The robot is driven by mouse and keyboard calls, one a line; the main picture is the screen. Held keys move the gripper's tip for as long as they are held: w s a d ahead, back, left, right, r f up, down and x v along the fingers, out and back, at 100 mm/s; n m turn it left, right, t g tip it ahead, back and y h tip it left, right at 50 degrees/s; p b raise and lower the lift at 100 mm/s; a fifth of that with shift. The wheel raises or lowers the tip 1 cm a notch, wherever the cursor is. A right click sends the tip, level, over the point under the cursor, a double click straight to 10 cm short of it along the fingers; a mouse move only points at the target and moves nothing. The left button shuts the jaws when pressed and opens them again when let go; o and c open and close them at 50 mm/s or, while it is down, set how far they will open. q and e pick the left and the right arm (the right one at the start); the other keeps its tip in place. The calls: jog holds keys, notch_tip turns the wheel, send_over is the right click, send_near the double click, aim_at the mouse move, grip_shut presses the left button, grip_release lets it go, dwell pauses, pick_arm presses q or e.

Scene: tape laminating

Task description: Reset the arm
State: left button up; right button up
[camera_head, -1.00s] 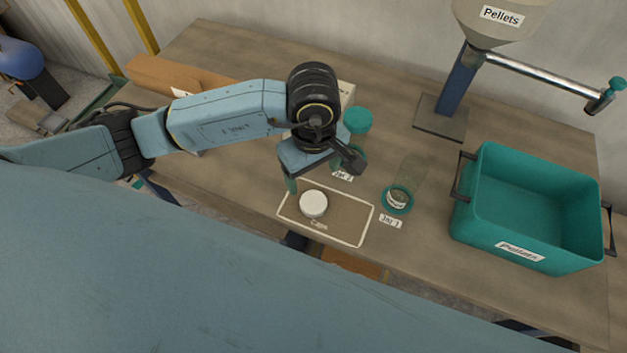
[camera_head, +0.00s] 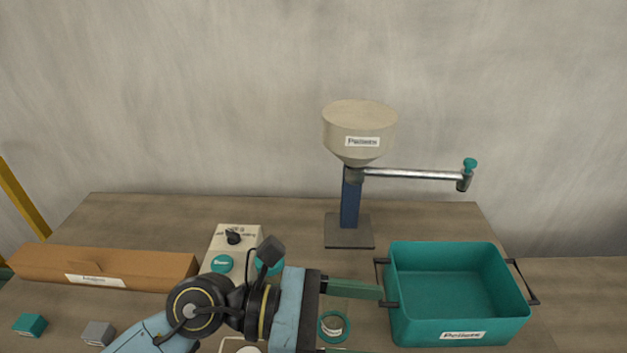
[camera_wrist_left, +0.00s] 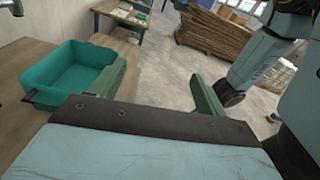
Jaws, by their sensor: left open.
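My left arm comes in from the bottom left of the head view. My left gripper (camera_head: 370,322) is open and empty, its green fingers pointing right toward the green Pellets bin (camera_head: 435,325). The upper finger ends close to the bin's left side; I cannot tell if they touch. In the left wrist view, the spread fingers of the left gripper (camera_wrist_left: 158,70) frame bare floor, and the bin (camera_wrist_left: 62,82) is at the left. A teal-rimmed jar (camera_head: 332,328) shows between the fingers in the head view. My right gripper is not visible.
A hopper (camera_head: 358,130) with a side arm stands behind. Teal lids (camera_head: 222,264), a box with a black knob (camera_head: 234,237) and a long brown carton (camera_head: 110,267) lie left. A white disc (camera_head: 250,349) is partly cut off. Cardboard (camera_wrist_left: 210,38) stands beyond the table.

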pick_arm(q)
jog(key=w+a+r+n+t+h, duration=0.2)
jog(key=w+r+n+t+h, duration=0.2)
jog(key=r+n+t, duration=0.4)
jog(key=w+a+n+t+y, duration=0.35)
jog(key=a+n+t, duration=0.2)
jog(key=n, duration=0.45)
jog(key=w+a+n+t+y, duration=0.3)
jog(key=a+n+t+y, duration=0.3)
jog(key=n, duration=0.4)
jog(key=a+f+n+g+y, duration=0.3)
jog(key=a+f+n+y, duration=0.9)
jog(key=f+n, duration=0.4)
jog(key=s+a+f+n+g, duration=0.2)
jog(key=s+f+n+g, duration=0.6)
jog(key=s+f+g, duration=0.75)
jog(key=s+f+t, duration=0.1)
jog(key=s+f, duration=0.1)
jog(key=f, duration=0.9)
jog(key=s+f+t, duration=0.1)
jog(key=s+f, duration=0.1)
jog(key=f, duration=1)
jog(key=s+a+f+m, duration=0.1)
jog(key=s+a+f, duration=0.3)
jog(key=s+f, duration=1)
jog(key=shift+s+a+f+g, duration=0.15)
jog(key=shift+s+g, duration=0.25)
jog(key=shift+s, duration=0.75)
